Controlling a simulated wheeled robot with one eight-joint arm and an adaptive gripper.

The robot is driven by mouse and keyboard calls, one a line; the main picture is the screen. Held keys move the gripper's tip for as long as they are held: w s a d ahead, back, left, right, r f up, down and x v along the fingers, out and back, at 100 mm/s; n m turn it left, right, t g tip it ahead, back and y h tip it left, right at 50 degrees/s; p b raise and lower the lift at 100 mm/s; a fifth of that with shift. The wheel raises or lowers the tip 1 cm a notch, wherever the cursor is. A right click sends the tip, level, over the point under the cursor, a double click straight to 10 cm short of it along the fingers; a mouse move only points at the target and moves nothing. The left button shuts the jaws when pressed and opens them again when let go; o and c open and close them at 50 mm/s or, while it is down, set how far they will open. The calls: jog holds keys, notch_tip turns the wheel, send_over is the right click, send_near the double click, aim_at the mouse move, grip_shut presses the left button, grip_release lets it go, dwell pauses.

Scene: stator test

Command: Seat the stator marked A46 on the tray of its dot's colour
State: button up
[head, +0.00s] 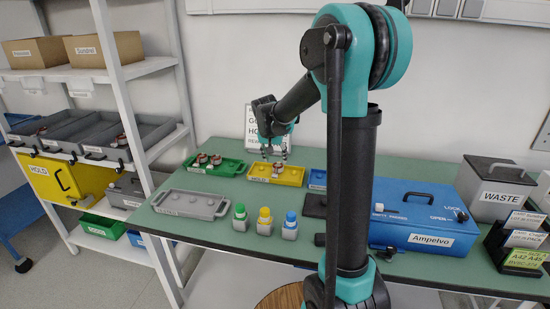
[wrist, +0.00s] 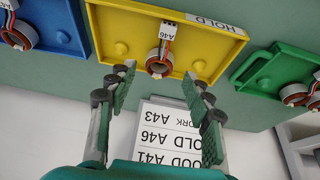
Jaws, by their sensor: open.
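The stator marked A46 (wrist: 157,68) is a copper-wound ring with a white tag and coloured leads. It sits in the yellow HOLD tray (wrist: 105,22), between two bare yellow pegs; I cannot tell whether a peg is inside its ring. The same yellow tray (head: 290,183) is at the back of the bench in the head view. My gripper (wrist: 159,73) is open, its fingertips on either side of the stator in the picture with gaps. In the head view my gripper (head: 274,152) is just above the yellow tray. The stator's dot is not visible.
A green tray (head: 232,170) holds two stators; a blue tray (head: 317,179) holds at least one. A wall card (wrist: 165,125) reads HOLD A46. A grey tray (head: 190,204), three small bottles (head: 264,219) and a blue Ampelvo box (head: 415,211) stand nearer.

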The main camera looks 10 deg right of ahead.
jog(key=v, duration=1.2)
jog(key=shift+s, duration=0.1)
dwell(0.4)
